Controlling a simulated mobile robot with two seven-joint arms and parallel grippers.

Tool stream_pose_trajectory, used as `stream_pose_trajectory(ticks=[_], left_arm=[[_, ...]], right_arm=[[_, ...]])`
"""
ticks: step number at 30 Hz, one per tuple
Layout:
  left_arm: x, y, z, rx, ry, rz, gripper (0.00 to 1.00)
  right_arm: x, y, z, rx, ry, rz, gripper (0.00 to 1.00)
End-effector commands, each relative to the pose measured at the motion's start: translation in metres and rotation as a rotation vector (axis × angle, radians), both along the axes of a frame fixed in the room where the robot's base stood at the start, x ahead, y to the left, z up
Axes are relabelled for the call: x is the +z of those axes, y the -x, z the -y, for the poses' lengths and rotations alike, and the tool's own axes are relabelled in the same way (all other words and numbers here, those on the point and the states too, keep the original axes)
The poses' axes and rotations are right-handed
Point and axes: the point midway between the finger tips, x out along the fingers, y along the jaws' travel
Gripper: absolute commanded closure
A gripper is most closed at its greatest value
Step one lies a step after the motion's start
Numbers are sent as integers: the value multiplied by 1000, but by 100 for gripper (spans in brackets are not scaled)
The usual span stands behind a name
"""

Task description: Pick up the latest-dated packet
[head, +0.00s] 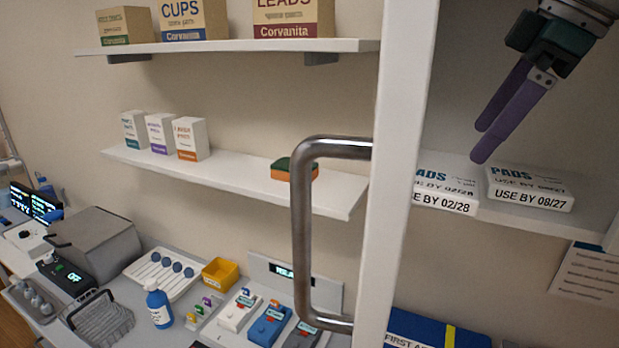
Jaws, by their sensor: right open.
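Two white PADS packets lie side by side on the white shelf at the right. The left packet (445,198) reads "USE BY 02/28"; its left part is hidden behind the white upright panel, and part of its date line is cut off. The right packet (531,201) reads "USE BY 08/27" on its front face. My right gripper (482,142) comes in from the top right with two purple fingers pointing down. It is open and empty, with its tips above the packets in the picture and apparently not touching them. My left gripper is out of view.
The white upright panel (401,130) with a large metal handle (303,240) stands just left of the packets. Open shelves (235,180) at the left hold small boxes and a sponge. A blue case (430,330) sits below. A paper sheet (592,272) hangs at the right.

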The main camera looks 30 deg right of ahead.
Motion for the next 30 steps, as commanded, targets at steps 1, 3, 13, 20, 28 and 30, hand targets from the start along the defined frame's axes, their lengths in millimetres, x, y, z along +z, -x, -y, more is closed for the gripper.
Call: stream_pose_trajectory(ticks=[1,3,13,20,28,30], left_arm=[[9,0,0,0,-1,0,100],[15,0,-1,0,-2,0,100],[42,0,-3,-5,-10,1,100],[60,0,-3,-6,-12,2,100],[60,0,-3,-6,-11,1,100],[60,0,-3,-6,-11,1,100]], right_arm=[[-4,-2,-2,0,-4,-7,0],[-14,-7,-4,0,-4,-7,0],[-41,-21,-10,-1,-4,-4,0],[-72,-35,-15,-2,-3,-1,0],[-80,-37,-15,-1,1,0,0],[-80,-37,-15,-1,1,0,2]])
